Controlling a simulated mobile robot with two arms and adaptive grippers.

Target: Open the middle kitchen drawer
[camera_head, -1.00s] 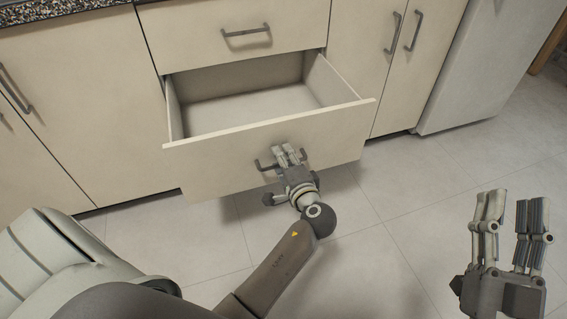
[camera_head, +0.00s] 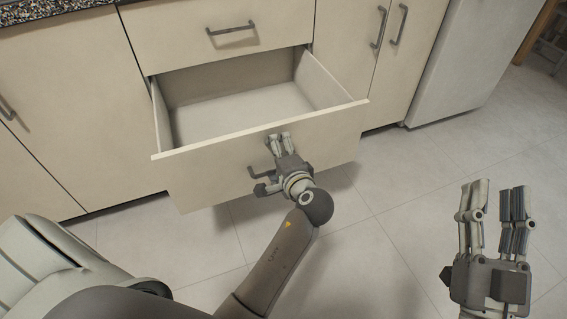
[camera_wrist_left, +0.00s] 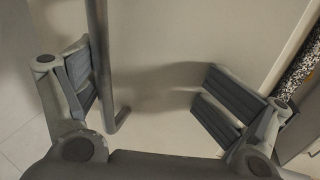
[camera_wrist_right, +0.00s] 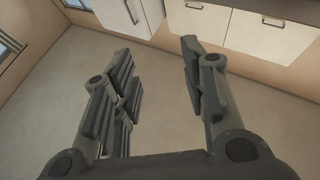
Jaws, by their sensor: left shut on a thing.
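The middle kitchen drawer (camera_head: 215,172) is pulled well out, and its empty inside shows in the head view. Its dark bar handle (camera_head: 256,175) is on the front panel, partly hidden by my left gripper (camera_head: 278,140). In the left wrist view the handle (camera_wrist_left: 101,60) lies between the fingers, close to the left finger and apart from the right one. My right gripper (camera_head: 496,192) is open and empty, off to the right above the floor.
A closed drawer (camera_head: 185,38) with its own handle is above the open one. Closed cupboard doors (camera_head: 60,120) stand to the left and more (camera_head: 365,60) to the right. A white appliance (camera_head: 460,70) stands at the far right. The tiled floor (camera_head: 390,190) in front is clear.

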